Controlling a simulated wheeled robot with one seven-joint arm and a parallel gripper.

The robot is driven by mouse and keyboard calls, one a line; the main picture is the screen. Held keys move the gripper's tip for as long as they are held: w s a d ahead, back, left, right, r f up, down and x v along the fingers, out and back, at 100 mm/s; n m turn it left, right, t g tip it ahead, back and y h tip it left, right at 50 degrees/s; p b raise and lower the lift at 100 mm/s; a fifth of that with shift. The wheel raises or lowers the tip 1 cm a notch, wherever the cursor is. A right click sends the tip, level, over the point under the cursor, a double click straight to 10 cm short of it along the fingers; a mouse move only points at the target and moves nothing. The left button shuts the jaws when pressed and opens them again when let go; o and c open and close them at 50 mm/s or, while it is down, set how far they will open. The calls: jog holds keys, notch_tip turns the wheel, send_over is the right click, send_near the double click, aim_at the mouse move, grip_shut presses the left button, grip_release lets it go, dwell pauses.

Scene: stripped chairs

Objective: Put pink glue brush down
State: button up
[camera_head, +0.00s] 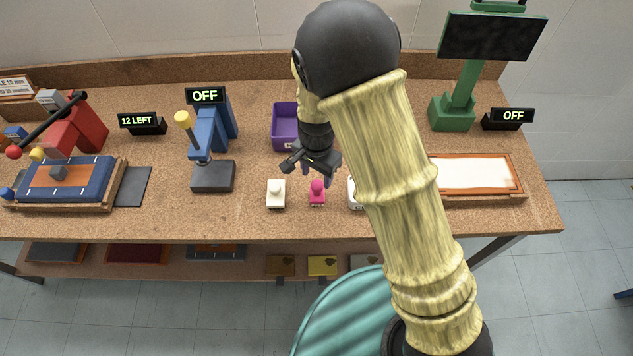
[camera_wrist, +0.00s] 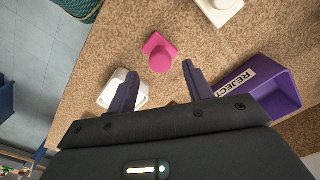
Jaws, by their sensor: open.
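The pink glue brush (camera_head: 317,192) stands upright on the cork-topped workbench, with a round pink knob over a flat pink base. In the wrist view the pink glue brush (camera_wrist: 159,53) stands just beyond the fingertips, a little left of the middle between them. My gripper (camera_head: 318,180) is open and empty above and behind the brush in the head view. In the wrist view my gripper (camera_wrist: 160,75) shows two dark fingers spread apart, with nothing between them but bench top. I cannot tell how high the fingers are above the bench.
A white brush-like piece (camera_head: 276,194) stands left of the pink one. Another white item (camera_head: 354,194) is partly hidden by my arm. A purple bin (camera_head: 286,124) marked REJECT in the wrist view stands behind. A blue lever press (camera_head: 212,150) and a framed white panel (camera_head: 476,175) flank them.

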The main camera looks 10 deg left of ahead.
notch_tip(320, 180, up, 6)
jog(key=shift+f, duration=0.15)
dwell(0.7)
jog(key=s+d+r+n+t, duration=0.1)
jog(key=s+d+r, duration=0.1)
jog(key=d, duration=0.6)
jog(key=s+d+r+n, duration=0.2)
jog(key=d+r, duration=0.1)
jog(key=d, duration=0.6)
jog(key=s+d+r+n+t, duration=0.1)
jog(key=s+d+r, duration=0.2)
jog(key=d, duration=0.5)
jog(key=shift+d+r+n+t, duration=0.3)
jog(key=shift+d, duration=0.05)
jog(key=shift+o, duration=0.4)
